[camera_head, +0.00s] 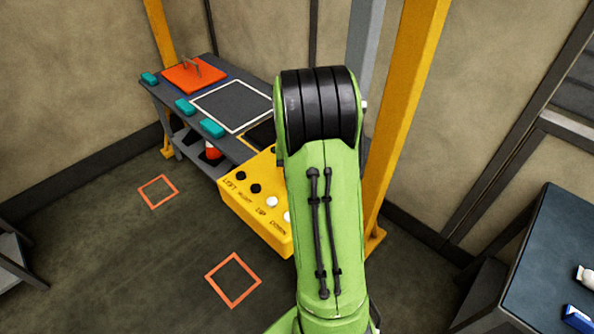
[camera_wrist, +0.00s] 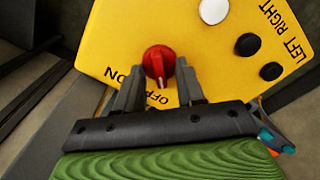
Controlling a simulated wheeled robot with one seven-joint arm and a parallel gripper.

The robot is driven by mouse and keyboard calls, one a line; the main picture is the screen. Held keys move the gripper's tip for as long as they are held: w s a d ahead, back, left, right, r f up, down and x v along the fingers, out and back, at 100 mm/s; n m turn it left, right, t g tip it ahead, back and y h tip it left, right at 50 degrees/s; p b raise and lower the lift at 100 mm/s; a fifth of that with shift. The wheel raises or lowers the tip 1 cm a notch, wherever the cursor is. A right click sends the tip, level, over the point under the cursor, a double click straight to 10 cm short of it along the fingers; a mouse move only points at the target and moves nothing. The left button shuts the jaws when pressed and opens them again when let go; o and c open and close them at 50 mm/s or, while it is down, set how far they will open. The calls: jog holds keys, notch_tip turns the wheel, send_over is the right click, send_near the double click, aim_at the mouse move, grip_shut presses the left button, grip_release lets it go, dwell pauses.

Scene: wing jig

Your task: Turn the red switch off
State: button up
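The red switch (camera_wrist: 158,62) is a round knob with a raised grip on the yellow control panel (camera_wrist: 115,38), with the words ON and OFF beside it in the wrist view. My gripper (camera_wrist: 160,70) is open, with one fingertip on each side of the knob. The fingertips are close to it; I cannot tell if they touch. Exactly where the knob points is hard to tell. In the head view the panel (camera_head: 236,198) shows beside my green arm, which hides the switch and my gripper.
A white button (camera_wrist: 213,10) and dark buttons (camera_wrist: 248,44) sit near the switch on the panel. A workbench (camera_head: 150,88) with a red plate (camera_head: 188,77) and teal blocks (camera_head: 212,128) stands behind. A yellow post (camera_head: 405,110) rises right of my arm.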

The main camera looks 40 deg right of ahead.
notch_tip(320, 180, up, 16)
jog(key=p, duration=0.2)
jog(key=shift+p, duration=0.3)
jog(key=shift+a+f, duration=0.1)
jog(key=s+a+r+n+t, duration=0.2)
jog(key=s+a, duration=0.1)
jog(key=a, duration=0.5)
jog(key=s+a+r+n+t, duration=0.1)
jog(key=s+a+r+n, duration=0.15)
jog(key=a, duration=0.45)
jog(key=s+a+f+n+t, duration=0.2)
jog(key=s+a+f+n, duration=0.2)
jog(key=s+a, duration=0.4)
jog(key=shift+s+t, duration=0.3)
jog(key=shift+s, duration=0.55)
jog(key=shift+d, duration=0.1)
